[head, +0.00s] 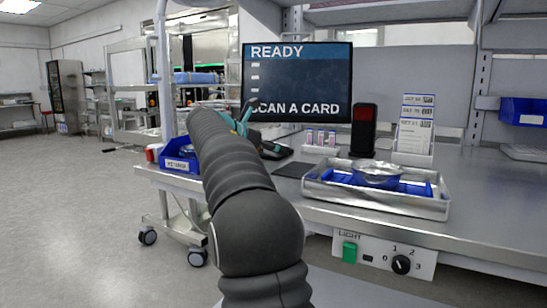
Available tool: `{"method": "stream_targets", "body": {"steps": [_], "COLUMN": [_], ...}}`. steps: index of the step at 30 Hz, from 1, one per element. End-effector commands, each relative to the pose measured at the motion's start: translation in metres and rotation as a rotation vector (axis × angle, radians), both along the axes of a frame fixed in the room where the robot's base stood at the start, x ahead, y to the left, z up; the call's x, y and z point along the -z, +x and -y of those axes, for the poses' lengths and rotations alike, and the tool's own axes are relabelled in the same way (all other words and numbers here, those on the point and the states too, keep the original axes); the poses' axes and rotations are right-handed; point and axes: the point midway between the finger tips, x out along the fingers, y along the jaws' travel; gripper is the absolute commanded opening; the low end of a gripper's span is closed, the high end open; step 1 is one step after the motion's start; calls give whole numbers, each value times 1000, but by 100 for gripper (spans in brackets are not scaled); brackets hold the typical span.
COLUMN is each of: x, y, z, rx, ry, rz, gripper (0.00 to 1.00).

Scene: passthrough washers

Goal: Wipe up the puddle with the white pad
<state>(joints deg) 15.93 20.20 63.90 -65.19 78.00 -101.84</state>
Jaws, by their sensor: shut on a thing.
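My dark grey arm rises from the bottom middle and reaches away toward the upper left. Its far end hides what lies behind it, and I cannot make out my gripper. I see neither the white pad nor the puddle in the head view. A teal and black device (241,121) shows just right of the arm's far end, partly covered by the arm. I cannot tell exactly what it is.
A steel bench (475,205) fills the right, with a metal tray (432,209) holding blue pieces and a shiny bowl (377,174). A screen (297,82) stands behind.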

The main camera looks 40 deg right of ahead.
Motion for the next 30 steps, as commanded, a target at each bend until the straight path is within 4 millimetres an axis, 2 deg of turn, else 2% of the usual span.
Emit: {"method": "stream_targets", "body": {"steps": [5, 15, 25, 30], "x": [-9, -11, -35, -39], "y": [0, 0, 0, 0], "z": [0, 0, 0, 0], "rx": [-1, -1, 0, 0], "ry": [0, 0, 0, 1], "rz": [0, 1, 2, 0], "gripper": [39, 39, 39, 39]}}
